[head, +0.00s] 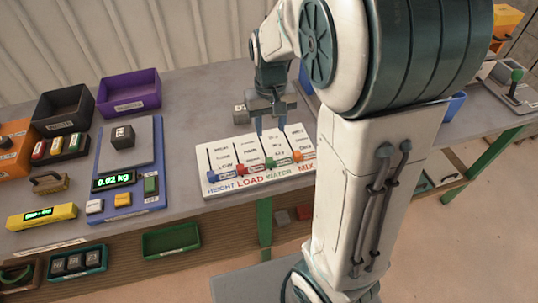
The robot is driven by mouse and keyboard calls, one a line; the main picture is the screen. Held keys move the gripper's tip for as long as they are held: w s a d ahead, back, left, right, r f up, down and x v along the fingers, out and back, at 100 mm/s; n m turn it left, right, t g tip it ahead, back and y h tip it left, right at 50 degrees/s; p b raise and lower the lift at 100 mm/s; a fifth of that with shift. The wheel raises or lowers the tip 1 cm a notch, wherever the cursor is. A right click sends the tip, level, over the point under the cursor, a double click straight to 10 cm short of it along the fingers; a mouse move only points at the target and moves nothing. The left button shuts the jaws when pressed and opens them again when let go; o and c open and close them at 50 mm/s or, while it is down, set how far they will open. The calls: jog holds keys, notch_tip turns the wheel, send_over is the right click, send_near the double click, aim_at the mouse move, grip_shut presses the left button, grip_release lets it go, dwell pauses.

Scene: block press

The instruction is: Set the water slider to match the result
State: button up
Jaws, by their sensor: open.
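A white slider board (235,185) lies near the table's front edge, with columns marked HEIGHT, LOAD, WATER and MIX. The green water knob (270,163) sits near the low, front end of its slot. The blue knob (213,177), red knob (240,169) and orange knob (297,156) are also near the front ends of theirs. My gripper (271,129) points down over the back part of the board, in line with the water column, its fingers apart and empty. It is behind the green knob in the picture; its height above the board is hard to tell.
A blue scale (128,203) with a dark block (122,136) on it reads about 0.02 kg. A yellow display unit (42,217), a black bin (62,112) and a purple bin (128,92) stand at left. My arm hides the table at right.

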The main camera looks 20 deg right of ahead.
aim_at(270, 160)
notch_tip(270, 160, down, 13)
jog(key=shift+a+f, duration=0.1)
jog(key=shift+f, duration=0.1)
dwell(0.4)
